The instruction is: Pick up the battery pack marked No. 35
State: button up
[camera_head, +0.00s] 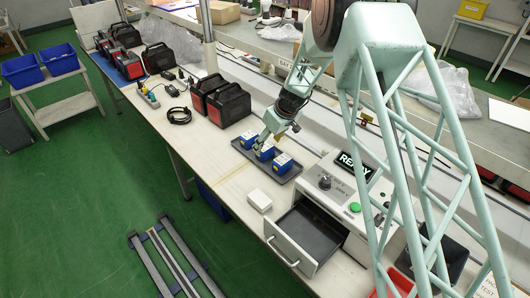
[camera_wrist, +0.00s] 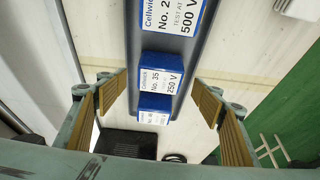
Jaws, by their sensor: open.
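Three blue battery packs with white labels stand in a row on a grey tray (camera_head: 285,179). In the wrist view the middle pack (camera_wrist: 162,72) reads No. 35 and 250 V; in the head view it is the middle pack (camera_head: 265,152). A pack at the wrist view's top (camera_wrist: 170,14) reads "No. 2" with the rest cut off, and 500 V. The third pack (camera_wrist: 154,108) has a label too small to read. My gripper (camera_wrist: 160,97) is open and empty above the row, its fingers on either side. In the head view my gripper (camera_head: 262,139) partly covers the packs.
A tester with a READY display (camera_head: 357,164) and an open drawer (camera_head: 305,238) stands right of the tray. A small white box (camera_head: 259,201) lies in front. Red-and-black cases (camera_head: 220,102) stand to the left. Bench space between cases and tray looks mostly clear.

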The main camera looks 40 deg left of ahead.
aim_at(266, 147)
jog(key=shift+x, duration=2.5)
jog(key=shift+d, duration=0.1)
jog(key=c, duration=1.3)
